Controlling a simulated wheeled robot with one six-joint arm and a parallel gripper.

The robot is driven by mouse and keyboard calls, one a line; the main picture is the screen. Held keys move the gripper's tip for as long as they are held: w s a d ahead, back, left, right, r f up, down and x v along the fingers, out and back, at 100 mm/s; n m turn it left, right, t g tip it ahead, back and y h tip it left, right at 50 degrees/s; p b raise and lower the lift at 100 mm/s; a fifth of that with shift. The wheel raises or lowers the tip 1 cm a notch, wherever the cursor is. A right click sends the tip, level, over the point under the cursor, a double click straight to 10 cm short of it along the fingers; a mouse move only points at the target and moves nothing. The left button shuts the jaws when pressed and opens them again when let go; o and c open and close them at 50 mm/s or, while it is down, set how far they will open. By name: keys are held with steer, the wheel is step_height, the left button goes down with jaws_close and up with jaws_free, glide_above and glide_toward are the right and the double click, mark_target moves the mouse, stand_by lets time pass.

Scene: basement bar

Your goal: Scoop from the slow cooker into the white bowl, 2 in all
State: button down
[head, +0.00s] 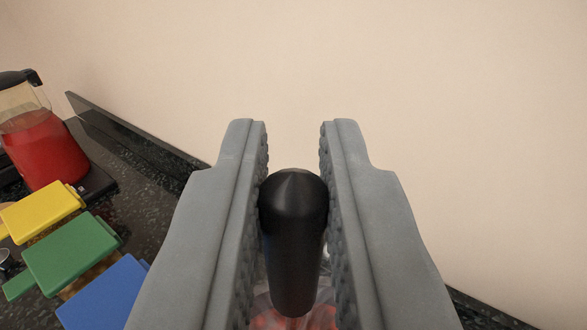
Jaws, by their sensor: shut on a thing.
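My gripper (292,180) is shut on a black handle (294,225) with a rounded, tapered end, held between its two ridged grey fingers. The handle points up toward the wall, and its lower part runs down out of sight between the fingers. What the handle belongs to is hidden. Below the handle, at the bottom edge, a small patch of something clear and reddish shows between the fingers; I cannot tell what it is. Neither the slow cooker nor the white bowl can be made out in this view.
On the left, a dark speckled counter (150,200) holds a clear jug of red liquid (42,145) on a dark base. Yellow (42,212), green (72,255) and blue (105,297) lidded things stand in front. A plain beige wall (400,80) rises behind.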

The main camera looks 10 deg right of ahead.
steer(key=shift+r, duration=1.2)
steer(key=shift+a, duration=0.15)
stand_by(0.3)
